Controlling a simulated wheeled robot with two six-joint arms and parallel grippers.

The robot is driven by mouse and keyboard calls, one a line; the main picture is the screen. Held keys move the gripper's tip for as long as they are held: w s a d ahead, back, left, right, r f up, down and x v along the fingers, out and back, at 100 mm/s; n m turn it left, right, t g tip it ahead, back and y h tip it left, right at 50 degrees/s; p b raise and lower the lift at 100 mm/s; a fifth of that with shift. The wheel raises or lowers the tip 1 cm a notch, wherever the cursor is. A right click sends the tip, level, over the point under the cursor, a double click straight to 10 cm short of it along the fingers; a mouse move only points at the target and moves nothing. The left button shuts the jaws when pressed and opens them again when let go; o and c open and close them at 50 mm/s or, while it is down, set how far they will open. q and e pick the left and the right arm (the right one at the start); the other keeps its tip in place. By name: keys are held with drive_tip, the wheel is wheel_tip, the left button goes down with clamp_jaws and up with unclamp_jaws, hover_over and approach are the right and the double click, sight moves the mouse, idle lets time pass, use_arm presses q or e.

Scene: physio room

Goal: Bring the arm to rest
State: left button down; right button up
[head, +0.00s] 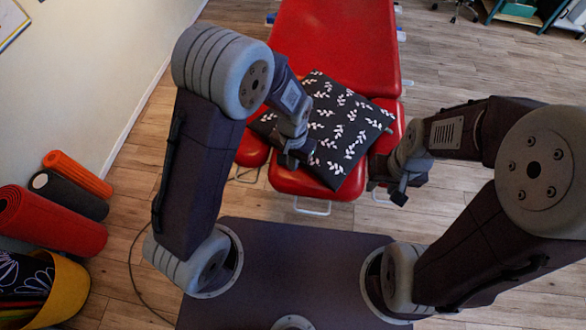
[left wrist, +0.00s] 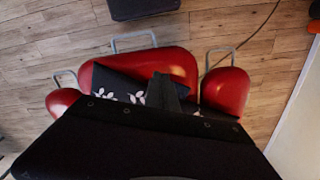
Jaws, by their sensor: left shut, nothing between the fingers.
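My right gripper (head: 398,192) hangs at the near right corner of the table. It is small and dark in the head view, and I cannot tell whether its fingers are open or shut. Both arms are bent and raised.
The red treatment table (head: 335,45) carries a black cushion (head: 345,125) with white leaves. Rolled mats (head: 50,220) and a yellow basket (head: 70,290) stand at the left wall. A cable (head: 131,265) lies on the wooden floor. Open floor shows left of the table.

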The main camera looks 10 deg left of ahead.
use_arm(q)
drive_tip(key=shift+r, duration=0.45)
drive_tip(key=a+r+n+t, duration=0.2)
drive_tip(key=a+r+n, duration=0.1)
drive_tip(key=a+r, duration=0.55)
drive_tip(key=s+a+f+n, duration=0.1)
drive_tip(key=s+a+f, duration=0.1)
drive_tip(key=s+a, duration=0.2)
drive_tip(key=s, duration=0.3)
drive_tip(key=shift+s+n+g, duration=0.25)
drive_tip(key=shift+n+g, duration=0.15)
drive_tip(key=shift+s, duration=0.1)
